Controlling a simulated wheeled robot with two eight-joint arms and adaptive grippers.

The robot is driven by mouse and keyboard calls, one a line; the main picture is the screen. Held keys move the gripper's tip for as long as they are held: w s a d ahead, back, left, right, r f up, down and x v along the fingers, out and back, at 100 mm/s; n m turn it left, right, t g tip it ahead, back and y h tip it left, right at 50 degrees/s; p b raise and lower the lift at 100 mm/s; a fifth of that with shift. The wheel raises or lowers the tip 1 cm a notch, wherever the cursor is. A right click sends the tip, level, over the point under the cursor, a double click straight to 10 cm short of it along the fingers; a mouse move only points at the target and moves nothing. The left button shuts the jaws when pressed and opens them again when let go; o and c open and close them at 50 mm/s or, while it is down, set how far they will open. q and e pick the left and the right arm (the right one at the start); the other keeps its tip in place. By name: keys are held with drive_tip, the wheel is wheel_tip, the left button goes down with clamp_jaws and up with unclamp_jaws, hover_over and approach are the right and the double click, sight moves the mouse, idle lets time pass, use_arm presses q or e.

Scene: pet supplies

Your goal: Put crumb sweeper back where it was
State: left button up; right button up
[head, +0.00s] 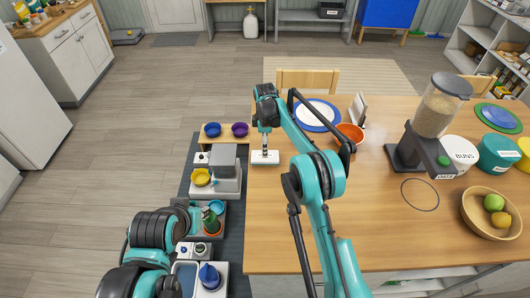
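A small white flat-bottomed item (259,158), which looks like the crumb sweeper, is at the left edge of the wooden table (275,225). My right gripper (265,148) points down directly over it, with its narrow tip at the item's upright middle part. The tip is too small to tell whether the fingers are shut on it, or whether the item touches the table. My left arm is at the lower left, over the floor-side row of pet items. Its gripper's fingers are not clear there, near a green thing in an orange pot (212,225).
A food dispenser (435,110), a fruit bowl (474,214), an orange bowl (351,132) and a blue-rimmed plate (316,112) stand on the table. Blue (212,130), purple (240,130) and yellow (201,178) bowls sit left of it. The front-left tabletop is clear.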

wheel_tip(320, 180, up, 5)
drive_tip(key=shift+r, duration=0.1)
wheel_tip(320, 180, up, 6)
drive_tip(key=m, duration=0.2)
hover_over(272, 159)
drive_tip(key=s+d+r+m+t, duration=0.3)
drive_tip(key=s+d+r+m, duration=0.4)
drive_tip(key=s+r, duration=0.5)
drive_tip(key=s+d+f+m+t, duration=0.1)
drive_tip(key=s+d+f+m, duration=0.1)
drive_tip(key=s, duration=0.6)
drive_tip(key=s+d+f+m+t, duration=0.1)
drive_tip(key=s+d+f+m, duration=0.1)
drive_tip(key=s, duration=0.6)
drive_tip(key=s+d+f+m+t, duration=0.2)
drive_tip(key=s+d+m, duration=0.2)
drive_tip(key=s, duration=0.4)
drive_tip(key=shift+s+f+m, duration=0.35)
drive_tip(key=shift+f+m, duration=0.05)
drive_tip(key=shift+m, duration=0.1)
